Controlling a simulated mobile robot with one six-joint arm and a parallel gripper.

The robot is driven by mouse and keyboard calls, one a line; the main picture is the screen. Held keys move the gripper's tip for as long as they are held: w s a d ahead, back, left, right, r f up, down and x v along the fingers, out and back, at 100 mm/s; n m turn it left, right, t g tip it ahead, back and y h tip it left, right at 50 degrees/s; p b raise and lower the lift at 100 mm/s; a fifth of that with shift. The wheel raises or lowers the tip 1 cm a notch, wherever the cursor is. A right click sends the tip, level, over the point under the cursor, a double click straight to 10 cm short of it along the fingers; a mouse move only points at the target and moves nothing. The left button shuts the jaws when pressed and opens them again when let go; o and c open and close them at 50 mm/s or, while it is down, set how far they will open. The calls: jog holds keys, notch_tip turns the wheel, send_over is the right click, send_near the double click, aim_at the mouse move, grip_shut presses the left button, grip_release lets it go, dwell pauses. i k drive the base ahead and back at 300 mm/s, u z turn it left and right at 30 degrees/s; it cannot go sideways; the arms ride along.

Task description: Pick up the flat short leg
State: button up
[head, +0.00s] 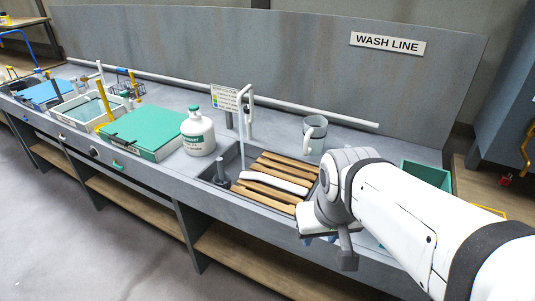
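Several flat wooden pieces lie side by side over the sink, with a brown piece (285,167) at the back and another brown piece (262,193) at the front. A white rounded bar (275,179) lies among them. I cannot tell which piece is the flat short leg. My gripper (347,258) is at the bench's front edge, right of the wooden pieces and apart from those I can see. My arm hides the right end of the sink. The fingers are seen from behind, so their opening and anything between them are unclear.
A white jug (197,132) and a green-topped box (150,132) stand left of the sink. A tap (244,115) rises behind it. A grey mug (314,134) stands behind right, and a green bin (427,173) is beyond my arm. The floor in front is clear.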

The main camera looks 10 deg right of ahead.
aim_at(296, 189)
jog(key=z, duration=2.85)
jog(key=k, duration=1.95)
jog(key=u, duration=1.6)
jog(key=i, duration=1.65)
jog(key=u, duration=0.05)
